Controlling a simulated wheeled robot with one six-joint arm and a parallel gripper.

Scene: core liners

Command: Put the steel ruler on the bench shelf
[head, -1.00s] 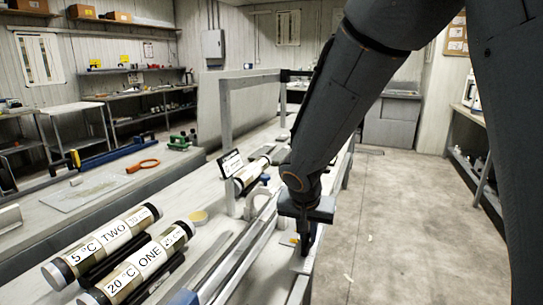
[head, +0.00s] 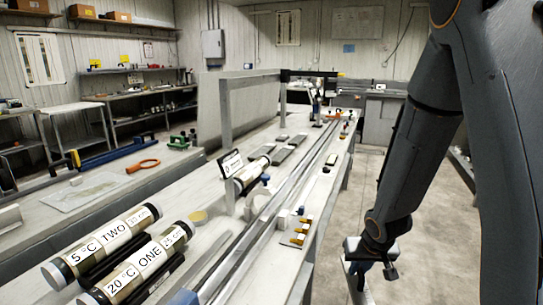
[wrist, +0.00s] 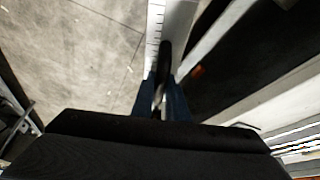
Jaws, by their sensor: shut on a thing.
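The steel ruler is a pale strip with dark tick marks in the wrist view (wrist: 157,28). It runs away from my gripper (wrist: 162,95), whose dark fingers are shut on it. In the head view my gripper (head: 365,262) hangs over the aisle, right of the long bench (head: 285,270) and apart from it. A short pale piece of the ruler (head: 352,284) shows below it, cut off by the arm and frame. I cannot tell for sure which surface is the bench shelf; the space under the long bench is mostly hidden in the head view.
Core tubes labelled ONE (head: 140,270) and TWO (head: 100,245) lie at the bench's near left. Metal rails (head: 270,205) run along the bench, with yellow blocks (head: 299,230) by its right edge. The concrete floor (head: 440,265) in the aisle is clear.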

